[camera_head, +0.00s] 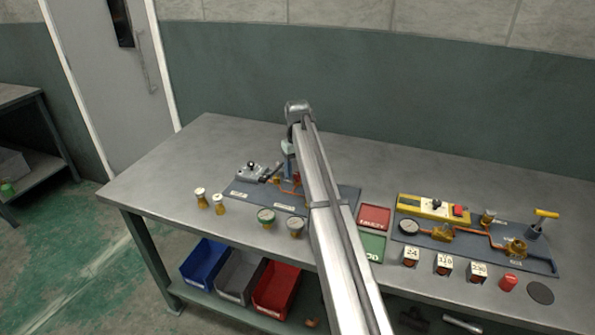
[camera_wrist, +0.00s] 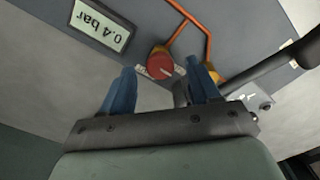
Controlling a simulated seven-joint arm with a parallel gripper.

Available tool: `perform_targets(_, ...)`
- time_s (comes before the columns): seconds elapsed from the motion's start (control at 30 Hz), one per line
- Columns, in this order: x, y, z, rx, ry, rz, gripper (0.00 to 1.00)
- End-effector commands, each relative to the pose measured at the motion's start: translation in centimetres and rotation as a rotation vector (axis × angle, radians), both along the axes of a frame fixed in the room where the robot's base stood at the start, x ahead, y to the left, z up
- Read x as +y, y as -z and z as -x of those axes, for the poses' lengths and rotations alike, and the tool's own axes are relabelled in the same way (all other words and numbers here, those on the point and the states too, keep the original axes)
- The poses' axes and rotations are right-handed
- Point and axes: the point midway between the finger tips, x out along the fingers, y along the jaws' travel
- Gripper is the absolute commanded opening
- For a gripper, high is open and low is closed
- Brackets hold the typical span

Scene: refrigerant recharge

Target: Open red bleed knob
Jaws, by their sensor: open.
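The red bleed knob (camera_wrist: 160,64) shows in the wrist view as a round red cap on a grey panel (camera_wrist: 150,15), with small pale labels beside it. My gripper (camera_wrist: 162,72) has its two blue fingers spread apart, one to the left and one to the right of the knob in the picture. The knob appears beyond the fingertips, and no contact is visible.
A display (camera_wrist: 102,25) reads 0.4 bar, upside down. An orange pipe (camera_wrist: 205,35) runs close to the knob, and a dark bar (camera_wrist: 275,68) lies to the right. Gauges (camera_head: 266,216) stand at the bench front. A second board (camera_head: 470,255) is at the right.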

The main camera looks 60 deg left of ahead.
Motion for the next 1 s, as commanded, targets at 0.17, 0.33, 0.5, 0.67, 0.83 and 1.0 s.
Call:
perform_targets(0.17,0.1,-3.2,0.0,-0.001,0.0,-0.002,0.61)
perform_targets(0.33,0.1,-6.6,0.0,-0.001,0.0,-0.002,0.61)
perform_targets(0.5,0.1,-9.6,0.0,-0.001,0.0,-0.002,0.61)
perform_targets(0.67,0.1,-11.4,0.0,0.0,0.0,-0.001,0.61)
perform_targets(0.83,0.0,-12.4,0.0,0.0,0.0,-0.001,0.61)
perform_targets(1.0,0.0,-12.6,0.0,0.0,0.0,0.0,0.61)
